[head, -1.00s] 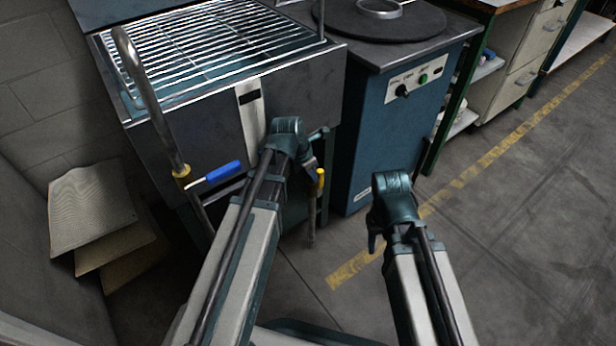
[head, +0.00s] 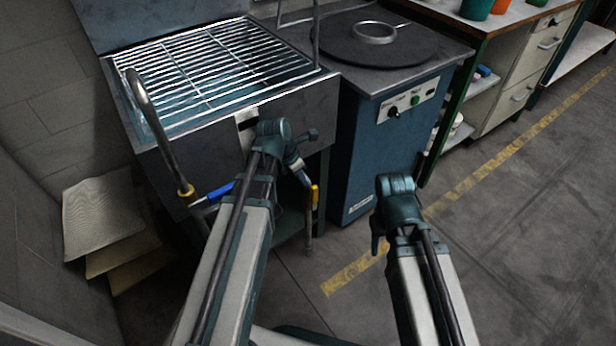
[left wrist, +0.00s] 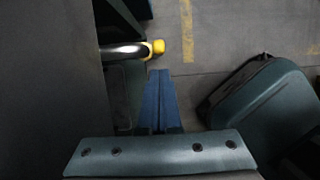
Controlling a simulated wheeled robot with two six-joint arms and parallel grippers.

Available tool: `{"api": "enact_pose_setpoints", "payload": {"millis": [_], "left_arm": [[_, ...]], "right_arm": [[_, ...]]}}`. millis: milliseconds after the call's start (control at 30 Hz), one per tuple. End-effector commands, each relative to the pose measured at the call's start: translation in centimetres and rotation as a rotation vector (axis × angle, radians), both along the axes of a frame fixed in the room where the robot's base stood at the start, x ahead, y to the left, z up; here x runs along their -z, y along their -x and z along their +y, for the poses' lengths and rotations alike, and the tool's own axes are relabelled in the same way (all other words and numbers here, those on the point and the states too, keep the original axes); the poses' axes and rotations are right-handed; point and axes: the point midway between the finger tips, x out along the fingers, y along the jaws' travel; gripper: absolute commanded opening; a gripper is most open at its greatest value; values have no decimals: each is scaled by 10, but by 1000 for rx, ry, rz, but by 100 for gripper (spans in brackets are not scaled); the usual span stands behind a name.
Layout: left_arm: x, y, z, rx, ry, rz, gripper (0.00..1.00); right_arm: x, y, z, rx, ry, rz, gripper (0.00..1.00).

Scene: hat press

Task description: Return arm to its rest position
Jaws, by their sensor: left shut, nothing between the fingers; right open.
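My left arm reaches in from the lower left in the head view, in front of the metal steam bath (head: 300,100). My left gripper (head: 304,178) is small and partly hidden there. In the left wrist view its blue fingers (left wrist: 160,100) are together with nothing between them. A yellow-tipped lever (left wrist: 157,47) lies just beyond the fingertips, apart from them in the picture; it also shows in the head view (head: 315,195). My right arm stands over bare floor at the lower middle right. Its gripper fingers do not show.
A metal rack (head: 215,70) covers the bath. A bent pipe (head: 155,120) and a blue-handled lever (head: 220,191) are at its left. A blue cabinet (head: 365,165) carries a dark round plate (head: 345,45). Boards (head: 95,215) lie by the wall. The floor at right is clear.

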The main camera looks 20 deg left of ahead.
Motion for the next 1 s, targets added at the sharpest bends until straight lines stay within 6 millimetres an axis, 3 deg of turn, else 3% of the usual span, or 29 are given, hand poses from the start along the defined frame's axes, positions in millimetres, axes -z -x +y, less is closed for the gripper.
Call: {"api": "enact_pose_setpoints", "payload": {"millis": [33,200,667,833,1000], "left_arm": [[-9,1,3,-1,0,0,0],[-15,3,6,0,1,1,0],[-16,4,6,17,-4,-1,0],[-13,17,-16,265,-80,-12,0],[-8,44,-53,773,-217,-31,0]], "right_arm": [[-9,0,0,0,-1,0,50],[-15,0,1,1,-3,1,50],[-16,0,1,1,-3,1,50],[-16,0,1,1,-3,1,50],[-16,0,1,1,-3,1,50]]}}
